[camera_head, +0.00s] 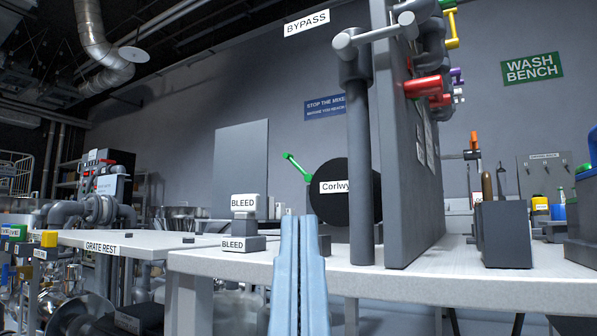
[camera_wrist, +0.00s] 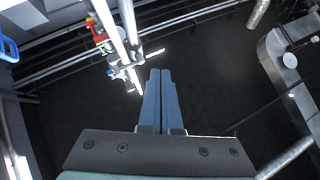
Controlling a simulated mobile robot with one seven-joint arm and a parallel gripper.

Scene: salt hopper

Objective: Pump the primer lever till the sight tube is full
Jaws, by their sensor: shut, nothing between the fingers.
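My gripper (camera_head: 300,225) is shut and empty, its two pale blue fingers pressed together and pointing up in front of the white table. The wrist view also shows its fingers (camera_wrist: 160,80), shut, with the dark ceiling beyond. No part is labelled as the primer lever. A green handle (camera_head: 297,168) sticks out from a black round body (camera_head: 345,195), whose label is partly hidden by a grey post. A grey bar handle (camera_head: 375,35) sits atop that post (camera_head: 360,160), beside a BYPASS sign. I cannot pick out a sight tube.
Two BLEED blocks (camera_head: 242,243) stand left of my gripper. A tall grey panel (camera_head: 408,150) with coloured valve handles rises at right of the post. The white table (camera_head: 450,288) carries dark blocks farther right. A GRATE REST bench (camera_head: 130,240) is at left.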

